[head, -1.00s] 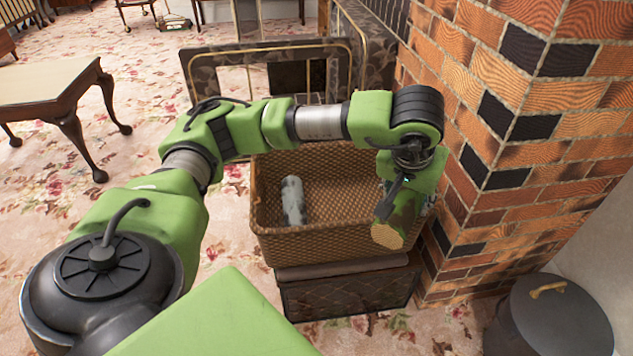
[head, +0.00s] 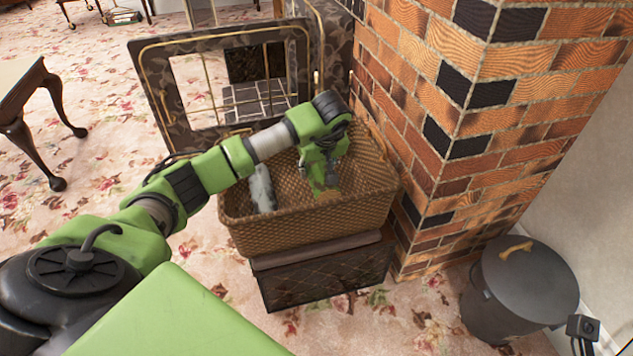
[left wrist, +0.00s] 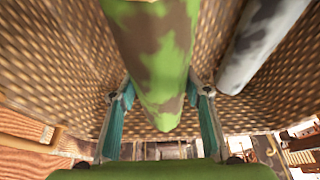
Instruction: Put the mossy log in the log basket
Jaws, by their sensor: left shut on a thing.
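The mossy log (left wrist: 155,55), patched green and brown, is between the teal-padded fingers of my left gripper (left wrist: 161,122) in the left wrist view. My left gripper (head: 322,184) is shut on it, pointing down inside the wicker log basket (head: 305,228). In the head view, the gripper hides most of the mossy log. A pale grey, dark-patched log (head: 262,188) lies in the basket to the left of the gripper and also shows in the left wrist view (left wrist: 262,38). I cannot tell whether the mossy log touches the basket floor.
The basket sits on a dark lattice-sided box (head: 325,277). A brick fireplace pillar (head: 440,120) rises close on its right, and a fire screen (head: 172,88) stands behind. A lidded grey bin (head: 525,285) is at lower right. Floral carpet (head: 95,110) is open at left.

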